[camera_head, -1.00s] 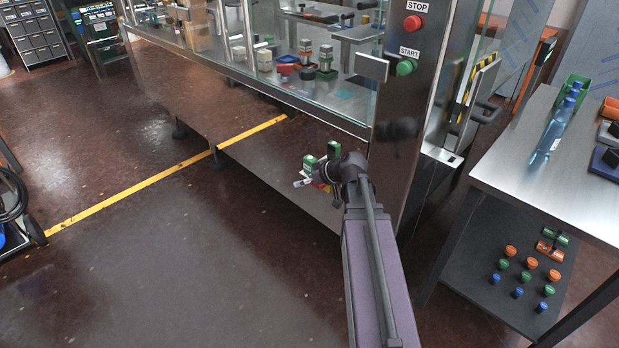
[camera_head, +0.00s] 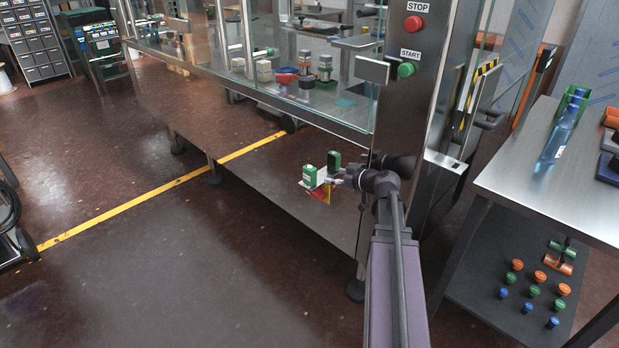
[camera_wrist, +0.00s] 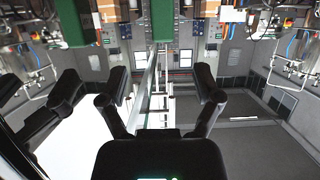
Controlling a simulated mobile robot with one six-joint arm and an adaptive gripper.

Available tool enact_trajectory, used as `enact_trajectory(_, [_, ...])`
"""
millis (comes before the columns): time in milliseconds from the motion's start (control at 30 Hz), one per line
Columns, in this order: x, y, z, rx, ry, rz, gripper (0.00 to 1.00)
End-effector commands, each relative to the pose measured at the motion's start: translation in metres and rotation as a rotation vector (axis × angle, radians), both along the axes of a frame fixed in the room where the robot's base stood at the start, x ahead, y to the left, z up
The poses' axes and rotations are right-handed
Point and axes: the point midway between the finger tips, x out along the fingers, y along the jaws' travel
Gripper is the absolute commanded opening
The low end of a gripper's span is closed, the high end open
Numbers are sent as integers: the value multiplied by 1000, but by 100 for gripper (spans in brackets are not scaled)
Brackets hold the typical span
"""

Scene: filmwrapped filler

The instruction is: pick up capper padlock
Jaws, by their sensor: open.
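A small green block with a white label (camera_head: 309,177), which may be the padlock, shows in the head view beside the lower steel panel of the machine. A darker green block (camera_head: 334,161) shows just behind it, perhaps a second one or a reflection. White, red and yellow parts hang below them. My gripper (camera_head: 348,178) is just to their right, apart from the labelled block. In the wrist view my gripper (camera_wrist: 160,86) is open, with nothing between its fingers. A green piece (camera_wrist: 162,20) is at the top centre. No shackle is clear.
The glass-sided machine's steel post, with a START button (camera_head: 406,69), stands behind my arm. A steel table (camera_head: 515,180) is at the right, with a blue bottle (camera_head: 558,135) and a lower shelf of coloured knobs. Open floor lies at the left.

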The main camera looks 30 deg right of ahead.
Motion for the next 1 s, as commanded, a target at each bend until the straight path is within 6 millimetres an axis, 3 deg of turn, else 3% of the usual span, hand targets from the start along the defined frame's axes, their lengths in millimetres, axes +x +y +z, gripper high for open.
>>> enact_trajectory(600, [68, 26, -28, 1, 1, 3, 83])
enact_trajectory(1000, [74, 28, -29, 0, 1, 1, 83])
